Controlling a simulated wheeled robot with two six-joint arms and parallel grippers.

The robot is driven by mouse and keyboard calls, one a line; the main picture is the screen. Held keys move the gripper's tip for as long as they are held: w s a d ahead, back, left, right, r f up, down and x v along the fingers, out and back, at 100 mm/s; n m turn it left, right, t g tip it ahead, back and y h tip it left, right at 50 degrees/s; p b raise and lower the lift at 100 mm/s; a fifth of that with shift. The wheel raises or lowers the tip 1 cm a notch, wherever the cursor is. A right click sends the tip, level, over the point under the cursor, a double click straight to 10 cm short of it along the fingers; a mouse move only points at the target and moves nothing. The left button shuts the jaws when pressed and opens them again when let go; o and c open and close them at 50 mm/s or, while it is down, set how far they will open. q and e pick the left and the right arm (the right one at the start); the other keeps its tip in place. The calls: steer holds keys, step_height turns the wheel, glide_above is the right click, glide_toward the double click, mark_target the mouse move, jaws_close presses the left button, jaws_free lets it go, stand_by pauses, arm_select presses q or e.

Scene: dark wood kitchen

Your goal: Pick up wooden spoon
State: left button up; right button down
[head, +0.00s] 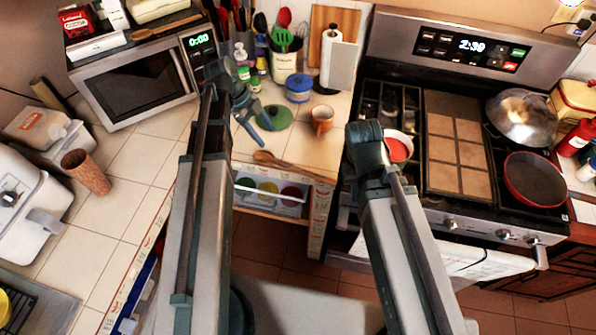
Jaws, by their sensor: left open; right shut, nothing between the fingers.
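The wooden spoon (264,157) lies on the tiled counter near its front edge, in the middle of the head view. Its rounded head is at the left and its thin handle runs right along the counter edge. My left gripper (256,128) is open and empty, just behind and above the spoon's head, beside a green lid (277,116). It does not appear to touch the spoon. My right arm rises in front of the stove. Its gripper is hidden behind the arm's end.
An orange mug (321,120) and a blue pot (299,88) stand behind the spoon. A utensil crock (285,66) is at the back. A microwave (140,85) is at the left, the stove (455,215) at the right. An open shelf with colourful bowls (267,190) lies below the counter.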

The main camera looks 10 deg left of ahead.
arm_select(q)
steer(key=b, duration=0.8)
glide_toward(285, 165)
steer(key=shift+x, duration=0.8)
steer(key=shift+w+d+f, duration=0.2)
steer(key=shift+d+f, duration=0.05)
steer(key=shift+r, duration=0.1)
steer(key=b+x, duration=0.4)
steer(key=x, duration=0.1)
steer(key=shift+s+b, duration=0.1)
steer(key=shift+b, duration=0.3)
steer(key=shift+a+f, duration=0.1)
steer(key=shift+f, duration=0.3)
jaws_close()
